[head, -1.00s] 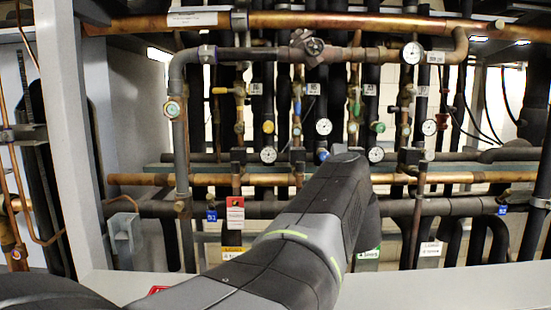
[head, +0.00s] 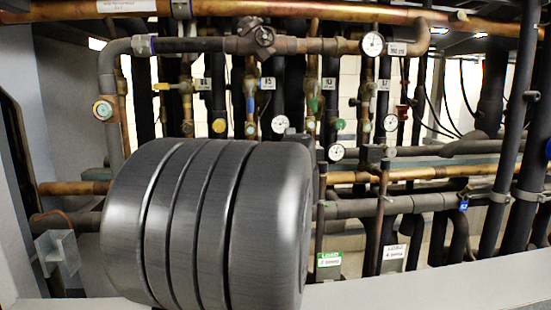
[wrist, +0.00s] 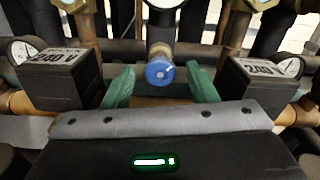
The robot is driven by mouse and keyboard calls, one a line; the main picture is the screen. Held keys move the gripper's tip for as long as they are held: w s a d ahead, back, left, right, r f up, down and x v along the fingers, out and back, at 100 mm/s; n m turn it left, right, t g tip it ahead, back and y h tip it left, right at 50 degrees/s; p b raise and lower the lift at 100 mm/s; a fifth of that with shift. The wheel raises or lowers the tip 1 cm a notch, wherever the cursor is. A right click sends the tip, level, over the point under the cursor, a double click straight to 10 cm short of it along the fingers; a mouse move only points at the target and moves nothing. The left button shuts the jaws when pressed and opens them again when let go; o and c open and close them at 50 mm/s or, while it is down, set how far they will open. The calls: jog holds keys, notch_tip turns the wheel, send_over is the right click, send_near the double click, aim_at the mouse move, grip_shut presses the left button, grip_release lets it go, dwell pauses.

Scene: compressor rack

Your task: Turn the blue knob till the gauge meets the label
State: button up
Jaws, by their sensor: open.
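The blue knob (wrist: 160,73) with a pale mark on its face sits on a brass stem in the wrist view. My gripper (wrist: 161,88) is open, with one green finger left and one right of the knob; I cannot tell whether they touch it. In the head view my arm hides the knob and gripper. Round white gauges show beside the black coil boxes, one at the left (wrist: 25,48) and one at the right (wrist: 290,68), partly cut off. Head-view gauges include one at top (head: 373,44) by a white label (head: 408,49). Which gauge belongs to the knob is unclear.
Black boxes stand left (wrist: 60,78) and right (wrist: 262,82) of the fingers. A copper pipe (head: 420,174) runs across the rack. A red-handled valve (head: 402,111) is at the right. A pale beam (head: 430,282) crosses the front.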

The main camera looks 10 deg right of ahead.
jog(key=shift+c, duration=0.2)
jog(key=c, duration=0.9)
jog(key=shift+c, duration=0.2)
jog(key=shift+f+n, duration=0.1)
jog(key=shift+n, duration=0.2)
jog(key=shift+n+b, duration=9.75)
jog(key=shift+n, duration=4.85)
